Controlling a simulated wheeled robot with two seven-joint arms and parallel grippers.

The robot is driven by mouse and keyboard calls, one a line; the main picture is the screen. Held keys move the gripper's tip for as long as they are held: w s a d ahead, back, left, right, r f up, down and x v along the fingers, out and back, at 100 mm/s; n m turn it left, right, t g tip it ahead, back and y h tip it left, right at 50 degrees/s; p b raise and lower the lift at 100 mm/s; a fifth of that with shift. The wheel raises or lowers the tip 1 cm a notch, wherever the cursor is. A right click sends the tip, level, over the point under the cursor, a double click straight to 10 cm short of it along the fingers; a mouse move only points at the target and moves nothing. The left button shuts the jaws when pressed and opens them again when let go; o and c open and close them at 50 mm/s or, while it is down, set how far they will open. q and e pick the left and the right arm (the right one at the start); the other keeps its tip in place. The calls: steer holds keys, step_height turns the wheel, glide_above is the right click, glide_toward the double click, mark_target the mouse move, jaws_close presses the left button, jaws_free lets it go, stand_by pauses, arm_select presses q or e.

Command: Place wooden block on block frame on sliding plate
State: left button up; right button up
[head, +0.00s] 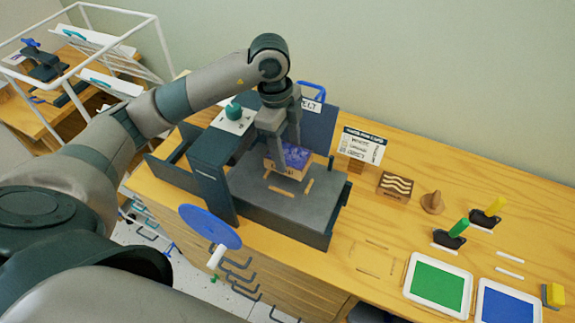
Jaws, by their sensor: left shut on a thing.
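My left gripper (282,148) points down over the press and is shut on a wooden block (287,172) with a blue-violet top face. The block is just above or on the grey sliding plate (265,207); I cannot tell whether it touches. Short wooden strips of the block frame (281,191) show on the plate in front of and to the right of the block. The rest of the frame is hidden by the block and fingers. My right gripper is not in view.
A dark press upright (211,170) and a blue wheel (210,226) stand left of the plate. A wavy-patterned block (395,187), a sign (361,146), a wooden knob (432,202), and green (437,284) and blue (508,303) trays are on the right.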

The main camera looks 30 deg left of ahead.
arm_select(q)
step_height(320, 180, down, 2)
steer(key=shift+f+p, duration=0.1)
steer(key=shift+p, duration=0.2)
steer(key=shift+f, duration=0.3)
step_height(320, 180, down, 2)
steer(key=shift+f+p, duration=0.25)
steer(key=shift+p, duration=0.35)
steer(key=shift+f, duration=0.6)
steer(key=shift+f, duration=0.15)
